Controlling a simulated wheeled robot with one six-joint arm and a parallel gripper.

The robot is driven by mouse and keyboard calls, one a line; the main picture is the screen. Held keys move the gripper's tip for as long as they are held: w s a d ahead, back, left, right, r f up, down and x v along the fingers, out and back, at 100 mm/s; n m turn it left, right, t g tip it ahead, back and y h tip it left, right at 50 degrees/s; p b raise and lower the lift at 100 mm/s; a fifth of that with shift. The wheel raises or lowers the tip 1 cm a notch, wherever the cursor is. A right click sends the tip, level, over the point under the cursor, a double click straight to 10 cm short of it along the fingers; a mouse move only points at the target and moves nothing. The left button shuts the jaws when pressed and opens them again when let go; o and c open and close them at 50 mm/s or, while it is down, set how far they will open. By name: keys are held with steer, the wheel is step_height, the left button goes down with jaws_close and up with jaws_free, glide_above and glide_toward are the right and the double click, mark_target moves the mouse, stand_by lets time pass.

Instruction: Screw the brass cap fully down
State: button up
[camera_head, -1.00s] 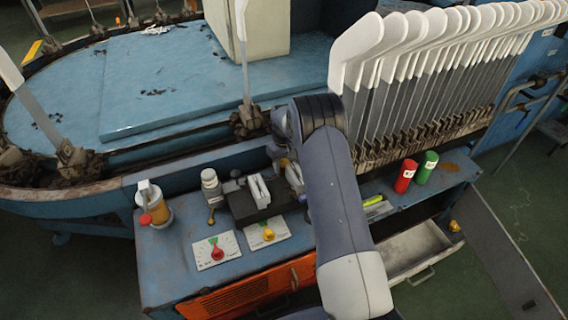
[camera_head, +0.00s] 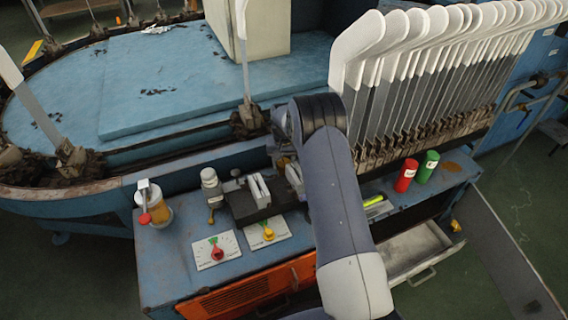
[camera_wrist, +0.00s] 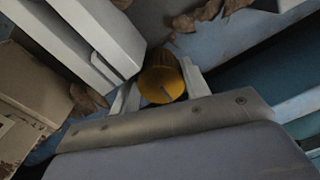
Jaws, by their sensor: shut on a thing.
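In the wrist view the brass cap (camera_wrist: 162,84), round and yellow-gold with a dark line on its face, sits between the fingertips of my gripper (camera_wrist: 163,88). One finger is on each side of it and my gripper is shut on it. The thread and whatever lies beneath the cap are hidden. In the head view my arm covers most of the gripper and I cannot make out the cap clearly there.
A pale block (camera_wrist: 85,35) stands close to the gripper at upper left in the wrist view. In the head view a white bottle (camera_head: 211,183), an amber jar (camera_head: 158,208), two dial plates and red (camera_head: 405,176) and green (camera_head: 427,167) cylinders stand on the blue bench.

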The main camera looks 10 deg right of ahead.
steer(key=shift+m, duration=0.8)
steer(key=o, duration=1)
